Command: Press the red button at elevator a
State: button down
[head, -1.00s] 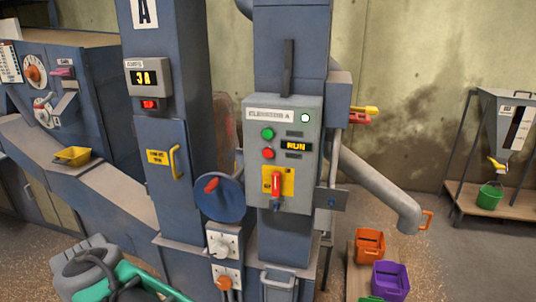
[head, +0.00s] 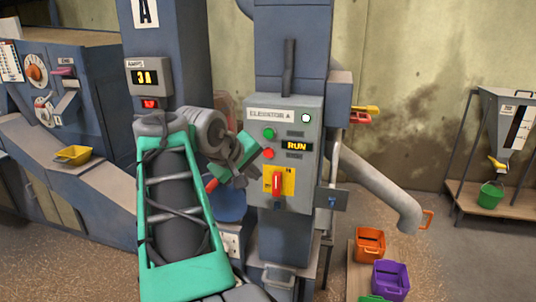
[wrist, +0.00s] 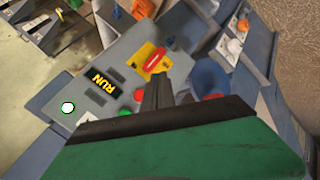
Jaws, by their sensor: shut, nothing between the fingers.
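The control box labelled ELEVATOR A (head: 309,168) carries a red button (head: 268,154) with a green button (head: 268,133) above it. The red button also shows in the wrist view (wrist: 139,95), just left of my fingers. My gripper (head: 252,162) is shut and empty, just left of the red button in the head view. In the wrist view its fingertips (wrist: 160,79) lie over the box's edge near the red button. I cannot tell whether they touch the box. The display (head: 297,146) reads RUN, and a white lamp (head: 305,118) is lit.
A red lever on a yellow plate (head: 289,180) sits below the buttons. A blue wheel with a red handle (wrist: 209,76) is close beside my fingers. A grey pipe (head: 378,185) slopes down at right. Orange (head: 369,245) and purple (head: 391,280) buckets stand low at right.

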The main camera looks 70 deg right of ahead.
aim_at(264, 154)
jog(key=shift+w+d+p, duration=0.25)
jog(key=shift+d, duration=1.2)
jog(key=shift+w+d+p, duration=0.25)
jog(key=shift+d+p, duration=0.05)
jog(key=shift+d, duration=1.1)
jog(key=shift+w+d+p, duration=0.25)
jog(key=shift+d, duration=1.2)
jog(key=shift+d+p, duration=0.35)
jog(key=shift+d, duration=0.05)
jog(key=shift+w+d+p, duration=0.15)
jog(key=shift+d+p, duration=0.2)
jog(key=shift+d, duration=0.15)
jog(key=shift+a, duration=0.9)
